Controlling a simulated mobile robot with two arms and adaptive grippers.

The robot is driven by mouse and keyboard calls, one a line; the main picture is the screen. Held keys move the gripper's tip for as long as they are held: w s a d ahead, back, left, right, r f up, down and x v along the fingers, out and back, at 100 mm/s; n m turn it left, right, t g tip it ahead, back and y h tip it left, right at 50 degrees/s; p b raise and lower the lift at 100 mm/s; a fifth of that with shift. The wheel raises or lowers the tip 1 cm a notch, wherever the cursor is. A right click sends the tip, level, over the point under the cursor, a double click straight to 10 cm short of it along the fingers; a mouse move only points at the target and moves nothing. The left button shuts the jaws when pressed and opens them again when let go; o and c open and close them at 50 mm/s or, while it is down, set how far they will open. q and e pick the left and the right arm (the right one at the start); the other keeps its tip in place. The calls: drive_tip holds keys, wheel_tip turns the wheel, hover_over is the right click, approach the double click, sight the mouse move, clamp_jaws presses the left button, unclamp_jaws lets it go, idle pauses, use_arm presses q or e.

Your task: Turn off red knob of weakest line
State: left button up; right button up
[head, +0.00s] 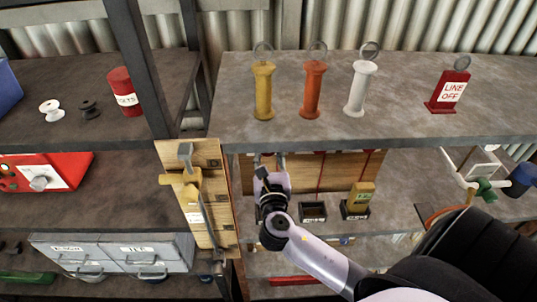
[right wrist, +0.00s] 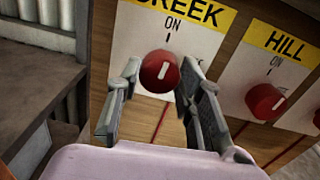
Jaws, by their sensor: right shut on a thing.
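In the right wrist view a red knob (right wrist: 160,71) with a white bar sits on a white plate under a yellow CREEK label (right wrist: 180,17). Its bar points roughly up toward the word ON. My right gripper (right wrist: 158,76) has its two fingers on either side of this knob and is shut on it. A second red knob (right wrist: 265,101) sits to the right under a HILL label (right wrist: 289,43), also marked ON. In the head view my right gripper (head: 268,178) reaches under the upper shelf to the wooden panel (head: 340,170); the CREEK knob is hidden there. My left gripper is not in view.
A red LINE OFF tag (head: 449,92) and yellow, orange and white handles (head: 360,88) stand on the shelf (head: 400,120). A yellow device (head: 358,198) and a black tray (head: 313,212) are below. A wooden board (head: 205,160) with a yellow tool stands left of my gripper.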

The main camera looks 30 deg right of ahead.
drive_tip(key=m+b, duration=0.1)
drive_tip(key=m, duration=0.3)
drive_tip(key=shift+f+b, duration=0.1)
drive_tip(key=shift+b, duration=0.2)
drive_tip(key=m+b, duration=0.2)
drive_tip(key=m, duration=0.3)
drive_tip(key=shift+d+m+h+b, duration=0.1)
drive_tip(key=shift+m+h+b, duration=0.3)
drive_tip(key=shift+m+b, duration=2.55)
drive_tip(key=shift+m+p, duration=0.95)
drive_tip(key=shift+m, duration=0.3)
drive_tip(key=o, duration=1.2)
drive_tip(key=shift+c, duration=0.2)
